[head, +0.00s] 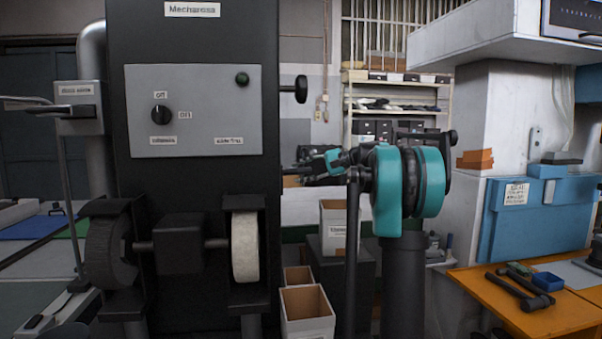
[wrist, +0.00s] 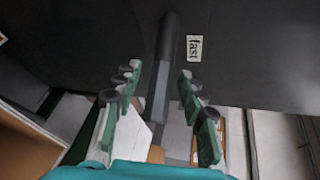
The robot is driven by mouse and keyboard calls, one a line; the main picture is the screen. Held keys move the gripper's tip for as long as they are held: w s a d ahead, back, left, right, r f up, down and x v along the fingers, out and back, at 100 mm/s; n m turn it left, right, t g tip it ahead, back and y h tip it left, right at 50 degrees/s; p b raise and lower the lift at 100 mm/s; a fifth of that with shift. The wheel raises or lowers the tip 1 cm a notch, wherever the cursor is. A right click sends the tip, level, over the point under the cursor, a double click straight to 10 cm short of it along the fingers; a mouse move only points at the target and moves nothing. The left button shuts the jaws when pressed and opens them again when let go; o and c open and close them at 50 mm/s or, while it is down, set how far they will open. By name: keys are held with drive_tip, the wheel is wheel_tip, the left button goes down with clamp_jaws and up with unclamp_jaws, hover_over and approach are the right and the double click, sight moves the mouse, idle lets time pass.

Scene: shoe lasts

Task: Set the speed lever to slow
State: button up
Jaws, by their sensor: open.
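The speed lever (wrist: 163,65) is a dark bar in the wrist view, against the machine's black panel (wrist: 80,35). A white label reading "fast" (wrist: 194,48) is to the right of its upper part. My gripper (wrist: 157,82) is open, with its green fingers on either side of the bar. The bar appears between them, with gaps on both sides; I cannot tell its depth between the fingers. In the head view my gripper (head: 318,165) is small and partly confused with the background, beside the machine's right edge. No "slow" label is visible.
The tall black machine (head: 195,50) has a grey control panel (head: 200,135). A black knob (head: 301,88) sticks out of its right side above my gripper. Open boxes (head: 306,318) stand below. An orange bench (head: 550,320) with tools is at the right.

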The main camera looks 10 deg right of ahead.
drive_tip(key=shift+a, duration=0.1)
clamp_jaws()
drive_tip(key=shift+s, duration=0.1)
idle(0.5)
drive_tip(key=shift+s+d+m+t+h, duration=0.2)
drive_tip(key=shift+s+m+t+h, duration=0.05)
drive_tip(key=shift+s+m+t, duration=0.3)
drive_tip(key=shift+s+d+m+t+h, duration=0.15)
drive_tip(key=shift+s+m+t+h, duration=0.1)
drive_tip(key=shift+s+m+t, duration=0.25)
drive_tip(key=s+m+t+h, duration=0.5)
drive_tip(key=s+m, duration=0.1)
drive_tip(key=s, duration=0.2)
drive_tip(key=shift+s+a+h, duration=0.2)
drive_tip(key=shift+a+h, duration=0.15)
drive_tip(key=shift+h, duration=0.05)
drive_tip(key=shift+f, duration=0.1)
unclamp_jaws()
drive_tip(key=shift+t, duration=0.25)
